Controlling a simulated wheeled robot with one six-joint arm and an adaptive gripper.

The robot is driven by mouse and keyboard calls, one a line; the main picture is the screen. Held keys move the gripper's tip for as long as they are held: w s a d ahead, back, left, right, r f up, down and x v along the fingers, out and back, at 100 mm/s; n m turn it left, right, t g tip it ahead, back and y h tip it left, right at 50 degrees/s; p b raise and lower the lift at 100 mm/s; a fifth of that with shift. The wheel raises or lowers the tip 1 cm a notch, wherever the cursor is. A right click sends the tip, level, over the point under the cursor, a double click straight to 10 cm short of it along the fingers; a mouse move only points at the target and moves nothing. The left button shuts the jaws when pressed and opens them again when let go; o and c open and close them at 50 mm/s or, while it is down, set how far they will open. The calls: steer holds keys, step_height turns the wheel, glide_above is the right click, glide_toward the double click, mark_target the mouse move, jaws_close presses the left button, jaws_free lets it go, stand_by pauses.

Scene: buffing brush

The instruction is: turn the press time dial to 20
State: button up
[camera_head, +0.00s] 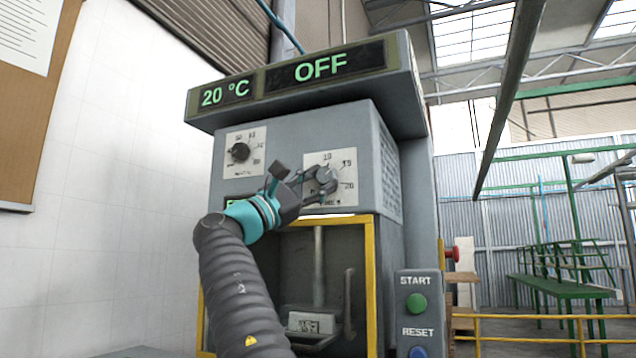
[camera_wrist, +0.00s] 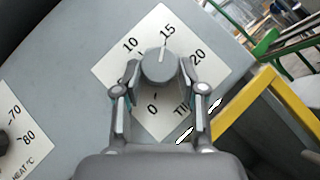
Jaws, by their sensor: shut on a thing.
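The press time dial (camera_wrist: 159,66) is a round grey knob on a white scale plate (camera_wrist: 112,72) printed with 0, 10, 15 and 20. Its pale pointer line points at about 15. My gripper (camera_wrist: 160,76) has one finger on each side of the knob and is shut on it. The 5 mark is mostly hidden behind the left finger. In the head view the dial (camera_head: 328,175) sits on the right of the machine's front, with my gripper (camera_head: 316,184) reaching it from the left.
A black heat dial (camera_head: 239,152) is to the left on the same panel. Displays above read 20 °C (camera_head: 226,94) and OFF (camera_head: 321,67). A yellow frame (camera_head: 370,290) surrounds the press opening below. A START and RESET box (camera_head: 418,310) stands at the lower right.

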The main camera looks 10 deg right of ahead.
steer(key=o, duration=1.1)
steer(key=shift+o, duration=0.2)
steer(key=shift+a, duration=0.1)
steer(key=v, duration=1.2)
